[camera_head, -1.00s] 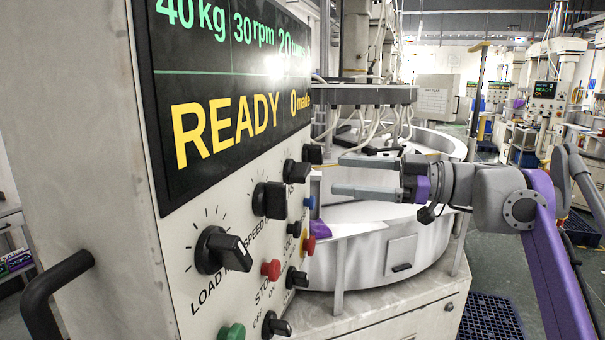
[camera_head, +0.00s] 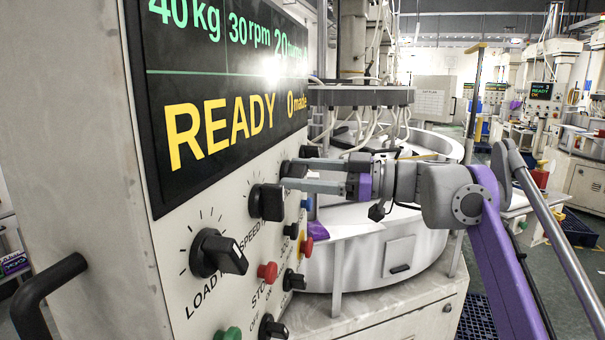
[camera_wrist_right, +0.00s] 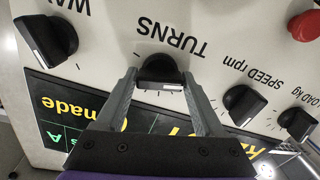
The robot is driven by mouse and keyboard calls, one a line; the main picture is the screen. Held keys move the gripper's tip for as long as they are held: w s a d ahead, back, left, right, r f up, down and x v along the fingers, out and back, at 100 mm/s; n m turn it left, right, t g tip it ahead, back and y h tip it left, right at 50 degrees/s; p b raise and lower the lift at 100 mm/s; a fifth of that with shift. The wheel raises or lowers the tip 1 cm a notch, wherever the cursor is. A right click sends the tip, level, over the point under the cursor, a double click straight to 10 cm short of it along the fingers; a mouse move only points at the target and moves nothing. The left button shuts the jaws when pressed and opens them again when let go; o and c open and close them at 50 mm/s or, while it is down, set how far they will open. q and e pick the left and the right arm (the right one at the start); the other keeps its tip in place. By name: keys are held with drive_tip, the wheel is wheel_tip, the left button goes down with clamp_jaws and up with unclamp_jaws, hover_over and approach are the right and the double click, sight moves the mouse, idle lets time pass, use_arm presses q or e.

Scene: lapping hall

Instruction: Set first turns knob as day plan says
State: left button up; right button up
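The black turns knob (camera_head: 290,170) is on the slanted control panel, third in the row after LOAD and SPEED. In the right wrist view the turns knob (camera_wrist_right: 160,70) sits above the gripper's base, beside the upside-down word TURNS. My right gripper (camera_head: 295,174) has its fingers apart, reaching to the panel from the right. In the wrist view its fingertips (camera_wrist_right: 160,74) lie on either side of the knob; contact is not clear. The display (camera_head: 225,90) reads 40 kg, 30 rpm, 20 with a partly hidden word, READY, 0 made. My left gripper is out of view.
The load knob (camera_head: 217,253) and speed knob (camera_head: 267,202) are nearer on the panel. The way knob (camera_wrist_right: 46,40) is on the other side. A red button (camera_head: 267,271) and green button (camera_head: 229,333) sit lower.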

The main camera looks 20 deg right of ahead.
drive_tip(key=c, duration=0.9)
drive_tip(key=shift+r+m+p, duration=0.15)
drive_tip(key=shift+m+p, duration=0.75)
drive_tip(key=shift+p, duration=0.1)
drive_tip(key=m+p, duration=0.5)
drive_tip(key=m, duration=0.2)
drive_tip(key=m+p, duration=0.2)
drive_tip(key=m, duration=0.2)
drive_tip(key=shift+w+d+m, duration=0.1)
drive_tip(key=shift+m, duration=0.2)
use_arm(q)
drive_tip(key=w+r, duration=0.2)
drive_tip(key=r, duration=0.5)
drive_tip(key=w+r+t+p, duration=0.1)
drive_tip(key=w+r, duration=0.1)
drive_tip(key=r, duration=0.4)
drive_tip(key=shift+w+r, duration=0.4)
use_arm(e)
drive_tip(key=m, duration=0.4)
drive_tip(key=shift+f, duration=0.2)
use_arm(q)
drive_tip(key=shift+p, duration=0.3)
use_arm(e)
drive_tip(key=shift+m, duration=0.3)
drive_tip(key=o, duration=1.4)
